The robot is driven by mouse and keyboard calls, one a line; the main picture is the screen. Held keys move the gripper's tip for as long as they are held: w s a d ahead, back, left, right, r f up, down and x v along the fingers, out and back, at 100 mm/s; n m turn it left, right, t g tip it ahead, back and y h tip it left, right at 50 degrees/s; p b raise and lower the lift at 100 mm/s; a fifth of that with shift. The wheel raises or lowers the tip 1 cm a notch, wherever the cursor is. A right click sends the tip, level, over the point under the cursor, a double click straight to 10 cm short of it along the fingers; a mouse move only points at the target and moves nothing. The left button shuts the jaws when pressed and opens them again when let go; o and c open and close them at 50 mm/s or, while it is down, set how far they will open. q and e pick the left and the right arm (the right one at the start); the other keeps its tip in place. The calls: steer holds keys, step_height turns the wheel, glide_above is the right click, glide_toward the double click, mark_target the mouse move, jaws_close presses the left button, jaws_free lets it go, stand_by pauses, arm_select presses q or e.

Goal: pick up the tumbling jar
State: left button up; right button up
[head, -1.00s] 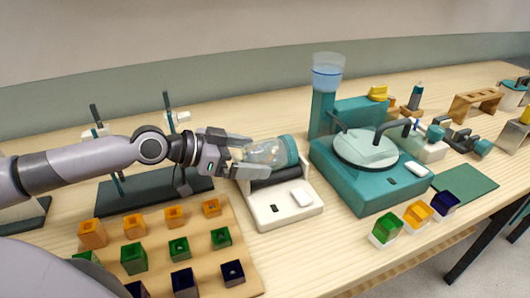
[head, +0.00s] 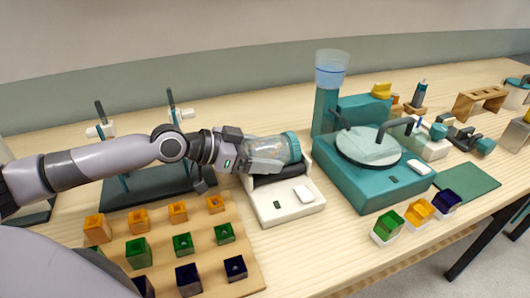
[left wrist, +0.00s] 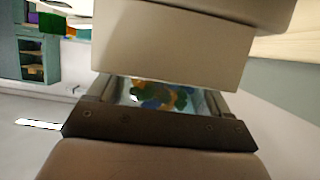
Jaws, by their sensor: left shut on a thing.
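The tumbling jar (head: 259,144) is clear with a teal lid, and lies on its side over the black roller of the white tumbler base (head: 285,212). My left gripper (head: 270,155) reaches it from the left, with its fingers shut on the jar's body. In the left wrist view the jar (left wrist: 165,97) shows between the fingers, with green, orange and blue pieces inside. The fingers hide part of the jar, and I cannot tell whether it is clear of the roller. My right gripper is not in view.
A wooden board (head: 215,265) with coloured cups lies in front of the left arm. Dark stands with upright rods (head: 175,103) rise behind it. A teal grinding machine (head: 375,190) stands close on the right. Three coloured bins (head: 388,228) sit at the front edge.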

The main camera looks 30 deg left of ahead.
mark_target(262, 141)
arm_select(q)
step_height(262, 141, up, 20)
steer(key=p, duration=0.2)
stand_by(0.4)
steer(key=shift+s, duration=0.1)
